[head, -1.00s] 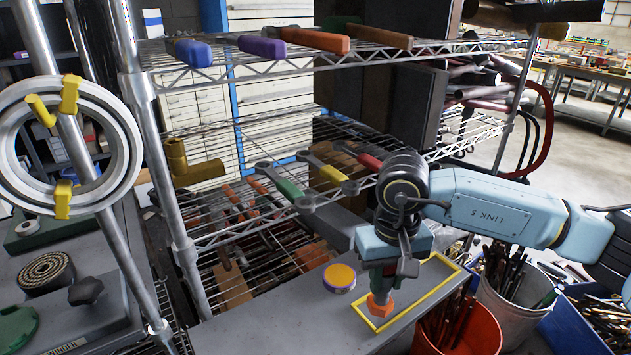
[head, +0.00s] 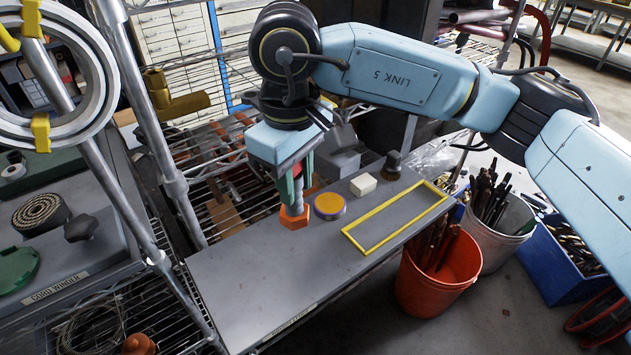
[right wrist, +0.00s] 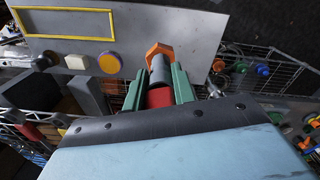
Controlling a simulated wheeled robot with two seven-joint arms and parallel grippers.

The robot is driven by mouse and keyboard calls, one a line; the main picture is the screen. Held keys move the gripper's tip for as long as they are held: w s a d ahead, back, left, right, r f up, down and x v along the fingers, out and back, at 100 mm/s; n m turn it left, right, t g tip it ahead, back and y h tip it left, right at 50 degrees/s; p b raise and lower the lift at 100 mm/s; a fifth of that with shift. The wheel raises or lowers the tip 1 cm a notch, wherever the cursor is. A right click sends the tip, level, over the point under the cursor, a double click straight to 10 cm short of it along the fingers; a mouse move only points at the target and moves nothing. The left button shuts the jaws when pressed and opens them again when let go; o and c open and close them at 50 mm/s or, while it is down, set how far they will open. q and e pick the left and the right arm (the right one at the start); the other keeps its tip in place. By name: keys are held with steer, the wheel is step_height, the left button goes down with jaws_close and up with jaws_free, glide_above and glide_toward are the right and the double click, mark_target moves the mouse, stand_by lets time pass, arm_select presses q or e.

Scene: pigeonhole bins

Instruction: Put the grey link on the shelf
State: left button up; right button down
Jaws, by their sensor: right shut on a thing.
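My right gripper (head: 296,188) points down above the grey shelf board (head: 232,278), left of the yellow-topped round tin (head: 329,205). Its green fingers are shut on the grey link (head: 298,199), a grey shaft that shows better in the right wrist view (right wrist: 160,70). An orange hexagonal end (head: 294,217) is at its lower tip, and a red part (right wrist: 158,97) lies between the fingers. The hexagonal end is at or just above the board; I cannot tell if it touches. A yellow rectangular outline (head: 352,239) lies empty on the board's right part. My left gripper is not in view.
A cream block (head: 363,184) and a dark brush-like piece (head: 391,166) stand along the board's back edge. An orange bucket (head: 428,290) and a white bucket (head: 495,246) stand to the right. A metal post (head: 150,130) rises at left. The board's left front is clear.

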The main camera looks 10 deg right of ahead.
steer(key=w+a+f+n, duration=0.4)
steer(key=s+d+r+m, duration=0.4)
steer(key=d+r+m, duration=0.4)
steer(key=r, duration=0.1)
steer(key=w+a+m, duration=0.4)
steer(key=w+a, duration=0.2)
steer(key=a, duration=0.4)
steer(key=s+d+f, duration=0.2)
steer(key=d+f, duration=0.5)
steer(key=d, duration=0.3)
steer(key=s+d+f, duration=0.2)
steer(key=d+f, duration=0.5)
steer(key=d, duration=0.3)
steer(key=shift+s+f, duration=0.2)
steer(key=shift+f, duration=0.05)
